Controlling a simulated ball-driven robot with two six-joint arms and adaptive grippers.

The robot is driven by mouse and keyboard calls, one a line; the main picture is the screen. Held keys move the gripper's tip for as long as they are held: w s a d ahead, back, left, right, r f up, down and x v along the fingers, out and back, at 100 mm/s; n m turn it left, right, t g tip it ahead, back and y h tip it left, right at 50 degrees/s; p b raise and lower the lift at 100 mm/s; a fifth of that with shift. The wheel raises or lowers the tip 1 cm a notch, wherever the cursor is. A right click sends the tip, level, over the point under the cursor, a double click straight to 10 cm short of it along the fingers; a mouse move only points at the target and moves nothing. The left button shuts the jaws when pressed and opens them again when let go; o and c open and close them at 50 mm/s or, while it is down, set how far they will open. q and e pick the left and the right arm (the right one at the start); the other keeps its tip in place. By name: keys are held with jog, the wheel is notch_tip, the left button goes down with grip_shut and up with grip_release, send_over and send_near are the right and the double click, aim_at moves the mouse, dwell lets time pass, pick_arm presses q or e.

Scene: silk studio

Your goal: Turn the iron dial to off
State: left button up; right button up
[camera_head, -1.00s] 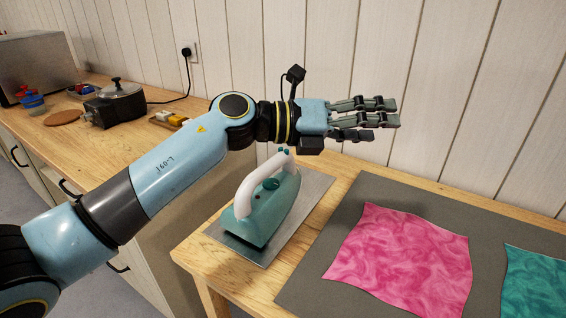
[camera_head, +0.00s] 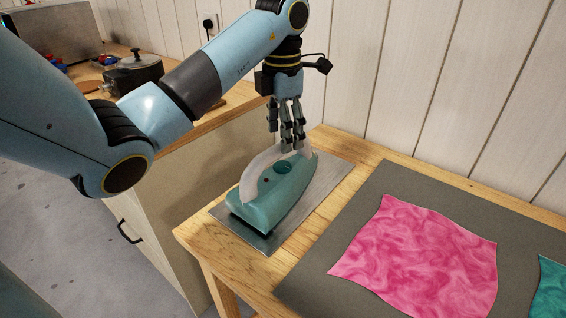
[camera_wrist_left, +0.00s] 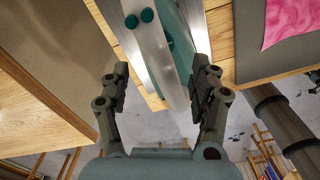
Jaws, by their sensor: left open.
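The teal iron (camera_head: 262,205) with a pale arched handle (camera_head: 262,160) lies flat on a grey metal plate (camera_head: 320,172) on the wooden table. Its round teal dial (camera_head: 283,167) sits under the handle. In the left wrist view the iron (camera_wrist_left: 178,80) shows past the fingertips, and the handle partly covers the dial (camera_wrist_left: 169,42). My left gripper (camera_head: 286,148) points down just above the far end of the iron. In the left wrist view its fingers (camera_wrist_left: 160,80) are apart with nothing held. Contact with the iron cannot be told.
A grey mat (camera_head: 395,181) with a pink silk cloth (camera_head: 420,255) and a teal cloth (camera_head: 552,290) covers the table's right side. A wooden counter (camera_head: 205,125) with a dark pot (camera_head: 132,75) stands at left. The panelled wall is close behind the iron.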

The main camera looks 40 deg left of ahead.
aim_at(282, 165)
pick_arm(q)
notch_tip(282, 165, down, 6)
jog(key=b, duration=0.4)
jog(key=shift+f, duration=0.5)
jog(key=shift+c, duration=0.6)
jog(key=c, duration=1)
